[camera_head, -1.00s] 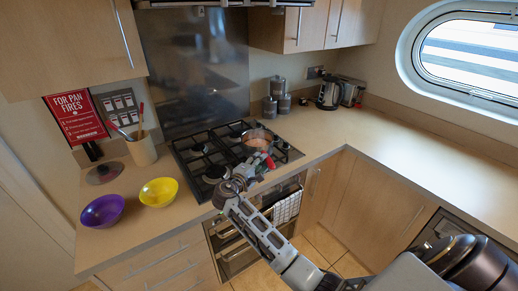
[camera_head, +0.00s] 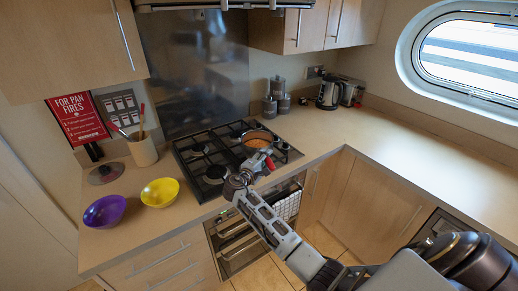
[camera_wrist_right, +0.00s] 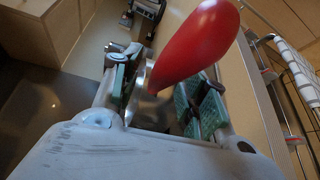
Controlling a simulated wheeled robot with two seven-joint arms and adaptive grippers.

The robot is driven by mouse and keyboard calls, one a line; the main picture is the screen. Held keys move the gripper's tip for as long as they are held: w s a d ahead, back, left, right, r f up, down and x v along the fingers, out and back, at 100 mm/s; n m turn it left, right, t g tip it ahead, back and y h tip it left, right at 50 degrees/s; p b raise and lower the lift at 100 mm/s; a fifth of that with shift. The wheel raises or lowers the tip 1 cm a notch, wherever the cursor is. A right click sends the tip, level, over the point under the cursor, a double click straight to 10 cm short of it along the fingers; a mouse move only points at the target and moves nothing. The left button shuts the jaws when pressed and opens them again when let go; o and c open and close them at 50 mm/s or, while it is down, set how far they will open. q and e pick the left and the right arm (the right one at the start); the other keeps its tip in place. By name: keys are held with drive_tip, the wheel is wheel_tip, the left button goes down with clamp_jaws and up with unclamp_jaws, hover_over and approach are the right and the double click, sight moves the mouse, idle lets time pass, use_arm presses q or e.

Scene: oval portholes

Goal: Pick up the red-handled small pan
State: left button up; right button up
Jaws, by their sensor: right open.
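The small pan (camera_head: 257,139) sits on the hob, with a coppery inside. Its red handle (camera_head: 270,163) points toward the front edge of the counter. My right gripper (camera_head: 259,161) is at the handle, above the front of the hob. In the right wrist view the red handle (camera_wrist_right: 195,45) looms large, and a shiny metal part shows below it. The handle lies across the opening between the green-padded fingers of my right gripper (camera_wrist_right: 163,98), which is open. I cannot tell whether the fingers touch it. My left gripper is out of view.
The black gas hob (camera_head: 205,160) lies around the pan. A purple bowl (camera_head: 104,211) and a yellow bowl (camera_head: 160,192) stand to its left, with a utensil pot (camera_head: 143,151) behind. Canisters (camera_head: 279,100) and a kettle (camera_head: 328,95) stand at the back. The right counter is mostly clear.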

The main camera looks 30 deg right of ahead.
drive_tip(key=shift+w+d, duration=0.15)
drive_tip(key=shift+d, duration=0.1)
drive_tip(key=shift+c, duration=0.3)
clamp_jaws()
drive_tip(key=shift+w+r, duration=0.1)
drive_tip(key=shift+r, duration=0.05)
idle(0.4)
